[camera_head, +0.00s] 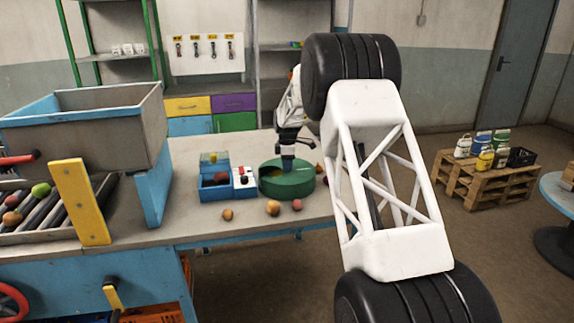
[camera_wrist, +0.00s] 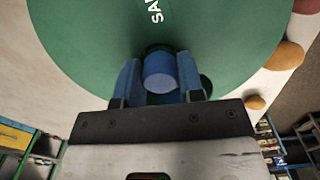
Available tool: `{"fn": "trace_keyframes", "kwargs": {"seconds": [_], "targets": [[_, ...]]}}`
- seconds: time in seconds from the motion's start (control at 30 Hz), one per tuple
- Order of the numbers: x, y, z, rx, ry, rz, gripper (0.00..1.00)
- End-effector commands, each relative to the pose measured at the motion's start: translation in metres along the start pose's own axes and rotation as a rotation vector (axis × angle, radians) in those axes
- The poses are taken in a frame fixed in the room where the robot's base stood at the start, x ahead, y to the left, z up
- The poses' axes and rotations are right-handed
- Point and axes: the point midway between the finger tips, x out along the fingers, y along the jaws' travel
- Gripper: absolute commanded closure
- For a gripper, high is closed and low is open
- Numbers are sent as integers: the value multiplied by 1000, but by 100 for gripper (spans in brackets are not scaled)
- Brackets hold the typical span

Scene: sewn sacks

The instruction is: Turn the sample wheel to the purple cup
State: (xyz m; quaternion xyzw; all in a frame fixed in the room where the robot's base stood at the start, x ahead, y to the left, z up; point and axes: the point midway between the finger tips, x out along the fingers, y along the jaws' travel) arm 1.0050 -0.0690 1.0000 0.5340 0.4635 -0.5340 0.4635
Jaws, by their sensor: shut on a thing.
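The sample wheel (camera_head: 288,184) is a round green drum on the grey table, in the middle of the head view. In the wrist view its green top (camera_wrist: 215,25) fills the upper part, with part of some white lettering showing. My gripper (camera_head: 288,160) points down at the wheel's top. In the wrist view its blue fingers are shut on a blue round knob (camera_wrist: 159,72) that stands on the wheel. A dark opening in the wheel's top shows beside the right finger. No purple cup can be made out; the inside of the wheel is mostly hidden.
A blue box (camera_head: 214,188) and a white switch box with a red button (camera_head: 243,180) stand left of the wheel. Loose round fruits (camera_head: 272,208) lie on the table in front. A grey bin (camera_head: 85,125) stands above rollers at the left.

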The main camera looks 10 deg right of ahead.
Motion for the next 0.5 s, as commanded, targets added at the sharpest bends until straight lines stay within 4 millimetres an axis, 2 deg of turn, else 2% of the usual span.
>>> {"fn": "trace_keyframes", "kwargs": {"seconds": [0.47, 0.5], "targets": [[-1, 0, 0, -23, 0, 1, 100], [-1, 0, 0, -23, 0, 1, 63]]}}
